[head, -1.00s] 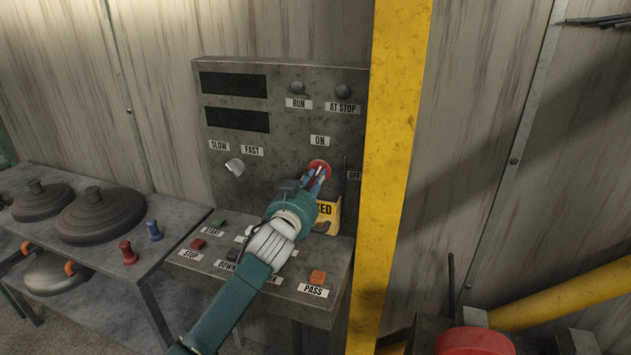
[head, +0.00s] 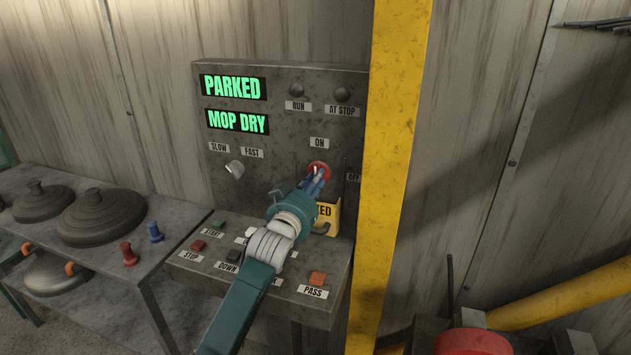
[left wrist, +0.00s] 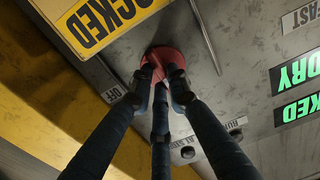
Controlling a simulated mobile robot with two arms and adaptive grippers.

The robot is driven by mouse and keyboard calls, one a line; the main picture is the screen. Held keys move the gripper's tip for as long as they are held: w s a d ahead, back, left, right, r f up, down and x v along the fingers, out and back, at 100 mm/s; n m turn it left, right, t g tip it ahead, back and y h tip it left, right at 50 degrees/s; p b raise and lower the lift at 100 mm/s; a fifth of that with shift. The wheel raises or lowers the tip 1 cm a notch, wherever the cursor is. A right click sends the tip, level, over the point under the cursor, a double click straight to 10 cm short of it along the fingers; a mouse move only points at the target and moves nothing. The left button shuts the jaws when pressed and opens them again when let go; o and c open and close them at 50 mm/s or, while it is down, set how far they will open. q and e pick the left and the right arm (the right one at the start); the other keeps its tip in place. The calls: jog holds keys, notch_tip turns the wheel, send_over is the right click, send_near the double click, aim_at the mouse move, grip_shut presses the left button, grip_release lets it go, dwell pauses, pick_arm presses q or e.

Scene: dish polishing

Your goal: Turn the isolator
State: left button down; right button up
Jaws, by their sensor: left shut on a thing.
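The isolator is a red round knob (head: 319,168) on the grey control panel, just below the ON label (head: 319,143) and left of the OFF label (head: 353,178). My left gripper (head: 316,180) is shut on the knob, its blue fingers around it. In the left wrist view the red knob (left wrist: 165,60) shows between the fingertips. The panel's two displays are lit green and read PARKED (head: 232,87) and MOP DRY (head: 238,121). My right gripper is not in view.
A yellow LOCKED tag (head: 327,215) hangs below the knob. A yellow post (head: 390,150) stands close to the panel's right side. Push buttons line the console ledge below, with an orange PASS button (head: 317,278). A shelf with domed lids (head: 100,217) stands at left.

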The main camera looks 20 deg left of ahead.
pick_arm(q)
jog(key=shift+f, duration=0.1)
jog(key=c, duration=1.7)
grip_release()
jog(key=shift+o, duration=0.2)
jog(key=s, duration=1.2)
jog(key=shift+a, duration=0.2)
